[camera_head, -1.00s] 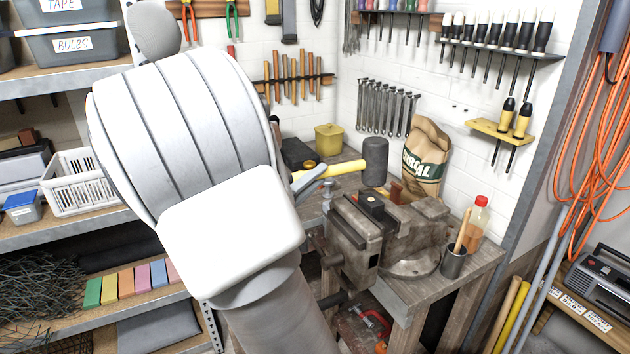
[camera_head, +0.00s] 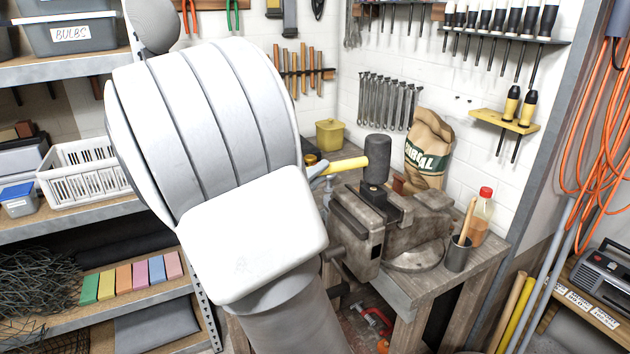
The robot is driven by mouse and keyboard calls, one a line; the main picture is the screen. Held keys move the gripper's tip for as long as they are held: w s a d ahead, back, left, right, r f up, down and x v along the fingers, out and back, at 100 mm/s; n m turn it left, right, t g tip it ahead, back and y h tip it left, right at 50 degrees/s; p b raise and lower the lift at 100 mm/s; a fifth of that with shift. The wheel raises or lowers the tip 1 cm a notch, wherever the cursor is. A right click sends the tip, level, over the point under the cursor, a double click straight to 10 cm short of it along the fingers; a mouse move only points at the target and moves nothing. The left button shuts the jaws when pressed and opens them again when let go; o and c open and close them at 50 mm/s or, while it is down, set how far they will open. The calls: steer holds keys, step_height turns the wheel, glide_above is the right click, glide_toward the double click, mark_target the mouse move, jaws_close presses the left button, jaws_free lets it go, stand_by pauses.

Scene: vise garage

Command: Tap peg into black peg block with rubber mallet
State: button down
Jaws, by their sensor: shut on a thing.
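The rubber mallet has a dark grey cylindrical head (camera_head: 377,152) and a yellow handle (camera_head: 346,165). My gripper (camera_head: 322,177) is shut on the handle, mostly hidden behind my white arm. The head stands upright over the black peg block (camera_head: 374,194), which sits in the jaws of the vise (camera_head: 400,226). The head's lower end is at or just above the block's top; I cannot tell whether they touch. The peg is hidden under the mallet head.
A charcoal bag (camera_head: 428,150) stands behind the vise. A cup (camera_head: 458,255) with a wooden handle and a bottle (camera_head: 480,218) stand on the bench at right. A yellow bin (camera_head: 330,134) is behind. My arm hides the bench's left part.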

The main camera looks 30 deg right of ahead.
steer(key=shift+r, duration=0.85)
steer(key=shift+a, duration=0.1)
step_height(320, 180, down, 6)
steer(key=b, duration=0.5)
steer(key=shift+a+r+b, duration=0.15)
steer(key=shift+r+b, duration=0.05)
steer(key=shift+b, duration=0.15)
steer(key=shift+s, duration=0.1)
step_height(320, 180, up, 6)
steer(key=p, duration=0.3)
steer(key=shift+f, duration=0.25)
